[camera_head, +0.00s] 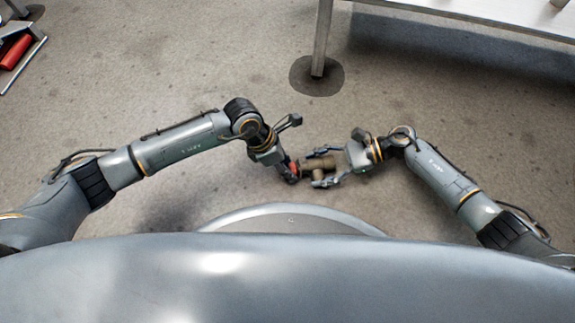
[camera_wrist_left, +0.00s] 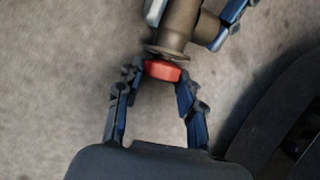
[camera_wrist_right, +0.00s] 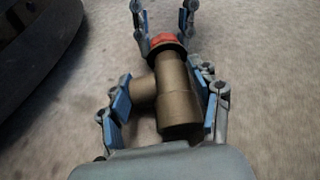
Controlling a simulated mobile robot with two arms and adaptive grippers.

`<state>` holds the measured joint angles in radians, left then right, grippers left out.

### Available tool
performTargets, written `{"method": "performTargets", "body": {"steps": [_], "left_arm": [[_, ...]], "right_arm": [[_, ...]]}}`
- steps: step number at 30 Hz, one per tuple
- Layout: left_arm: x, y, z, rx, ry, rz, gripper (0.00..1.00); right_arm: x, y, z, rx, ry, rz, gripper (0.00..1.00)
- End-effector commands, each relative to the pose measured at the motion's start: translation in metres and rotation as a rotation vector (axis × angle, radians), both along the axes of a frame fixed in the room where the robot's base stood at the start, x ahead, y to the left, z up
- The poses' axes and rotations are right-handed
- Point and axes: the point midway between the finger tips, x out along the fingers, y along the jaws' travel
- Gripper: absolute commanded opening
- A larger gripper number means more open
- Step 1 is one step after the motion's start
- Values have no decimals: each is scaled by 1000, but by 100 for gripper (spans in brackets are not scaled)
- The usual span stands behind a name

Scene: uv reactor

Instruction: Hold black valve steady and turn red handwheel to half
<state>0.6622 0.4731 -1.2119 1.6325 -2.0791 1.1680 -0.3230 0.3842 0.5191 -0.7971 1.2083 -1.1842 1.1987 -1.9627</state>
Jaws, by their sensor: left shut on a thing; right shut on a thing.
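The valve looks brown-bronze rather than black; its body (camera_wrist_right: 178,95) has a side branch and shows in the right wrist view. My right gripper (camera_wrist_right: 165,100) is shut on the valve body, one finger on each side. The red handwheel (camera_wrist_left: 163,70) sits on the valve's end. My left gripper (camera_wrist_left: 160,85) is shut on the handwheel, with fingertips at its two sides. In the head view the valve (camera_head: 318,164) is held in the air between both grippers, and the handwheel (camera_head: 293,168) is partly hidden by my left gripper.
A table (camera_head: 480,12) with a metal leg stands at the upper right. A red item (camera_head: 15,52) lies on a rack at the upper left edge. The grey floor (camera_head: 200,60) around the arms is clear.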

Motion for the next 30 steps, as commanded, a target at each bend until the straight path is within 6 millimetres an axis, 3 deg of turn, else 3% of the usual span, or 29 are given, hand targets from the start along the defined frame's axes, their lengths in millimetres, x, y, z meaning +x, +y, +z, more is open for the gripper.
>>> {"method": "performTargets", "body": {"steps": [12,24,25,28,30], "left_arm": [[-4,0,-1,58,-229,-12,6],[-4,0,-1,63,-259,-12,6],[-4,0,-1,63,-259,-12,40],[-4,0,0,63,-259,-12,60],[-4,-1,0,63,-259,-11,62]], "right_arm": [[0,0,0,0,0,1,21],[0,0,0,1,1,1,21],[0,0,0,1,1,1,21],[0,0,0,1,1,1,21],[0,0,0,0,0,1,21]]}}
